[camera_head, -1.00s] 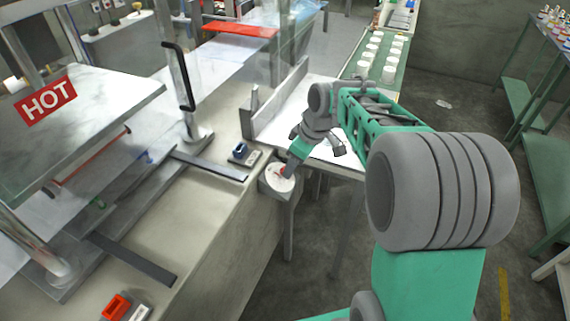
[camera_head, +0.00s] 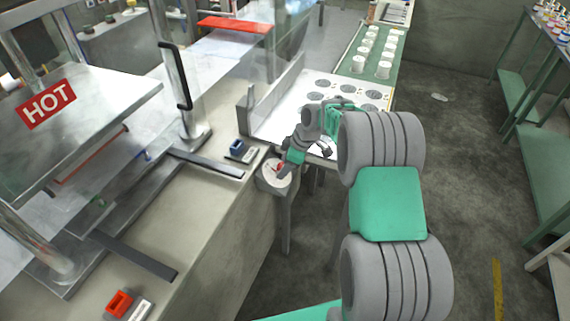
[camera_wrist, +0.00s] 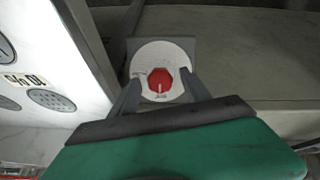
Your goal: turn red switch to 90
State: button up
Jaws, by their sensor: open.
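The red switch (camera_wrist: 160,80) is a red octagonal knob with a white pointer line, set in the middle of a round white dial (camera_wrist: 146,58). In the wrist view its pointer line runs toward the gripper. My gripper (camera_wrist: 157,84) is open, with one finger on each side of the knob over the dial; I cannot tell whether either finger touches it. In the head view my gripper (camera_head: 282,172) is at the dial (camera_head: 270,181) on the grey box (camera_head: 277,195), and it partly hides the red knob. The dial's markings are too small to read.
A machine with a HOT plate (camera_head: 95,90) stands at the left. A blue switch (camera_head: 238,149) and a red rocker switch (camera_head: 119,303) sit on the grey counter (camera_head: 200,225). A white panel with round grilles (camera_head: 320,85) lies behind my gripper. Open floor is at the right.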

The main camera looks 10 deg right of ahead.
grip_shut()
dwell(0.4)
jog(key=shift+m, duration=0.3)
jog(key=m, duration=0.3)
jog(key=shift+m+p, duration=0.3)
jog(key=m+p, duration=0.1)
jog(key=m, duration=0.3)
jog(key=shift+r+g+y, duration=0.15)
jog(key=shift+g+y, duration=0.15)
jog(key=shift+g, duration=0.1)
jog(key=m+p, duration=0.2)
jog(key=m, duration=0.2)
jog(key=shift+d+m+y, duration=0.1)
jog(key=shift+m+y, duration=0.3)
jog(key=shift+m+p, duration=1)
jog(key=shift+m, duration=1.2)
